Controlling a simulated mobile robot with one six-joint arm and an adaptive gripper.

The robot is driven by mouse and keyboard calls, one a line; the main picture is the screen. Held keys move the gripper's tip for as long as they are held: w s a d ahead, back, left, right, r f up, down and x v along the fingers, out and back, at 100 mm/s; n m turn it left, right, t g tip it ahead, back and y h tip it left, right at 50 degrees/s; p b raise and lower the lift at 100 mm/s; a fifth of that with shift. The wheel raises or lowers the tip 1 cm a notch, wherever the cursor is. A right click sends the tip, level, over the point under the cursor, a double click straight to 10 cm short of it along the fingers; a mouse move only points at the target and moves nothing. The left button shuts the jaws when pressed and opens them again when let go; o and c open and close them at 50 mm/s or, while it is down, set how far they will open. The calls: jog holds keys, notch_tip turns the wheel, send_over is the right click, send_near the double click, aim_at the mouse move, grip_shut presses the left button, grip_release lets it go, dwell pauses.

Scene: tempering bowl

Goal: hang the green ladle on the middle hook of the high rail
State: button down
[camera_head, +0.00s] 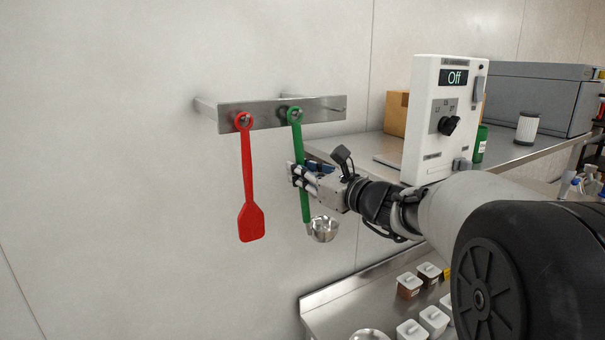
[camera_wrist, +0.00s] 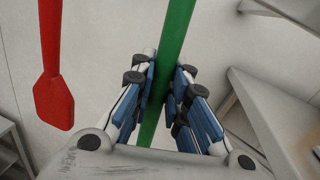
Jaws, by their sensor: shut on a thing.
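The green ladle (camera_head: 302,170) hangs upright at the high rail (camera_head: 270,116), its ring end at the middle hook (camera_head: 294,114) and its metal bowl (camera_head: 323,229) at the bottom. Whether the ring is fully over the hook is too small to tell. My gripper (camera_head: 300,178) is shut on the ladle's green handle, about halfway down. In the wrist view the green handle (camera_wrist: 171,60) runs between my fingers (camera_wrist: 160,88). The rail's right hook (camera_head: 341,109) is empty.
A red spatula (camera_head: 249,185) hangs on the left hook, close to the ladle's left; it also shows in the wrist view (camera_wrist: 52,80). A white control box (camera_head: 436,120) reading "Off" stands right of my wrist. A lower counter holds several small tubs (camera_head: 410,283).

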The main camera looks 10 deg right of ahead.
jog(key=shift+r, duration=0.1)
jog(key=c, duration=1.5)
grip_release()
jog(key=shift+s, duration=0.1)
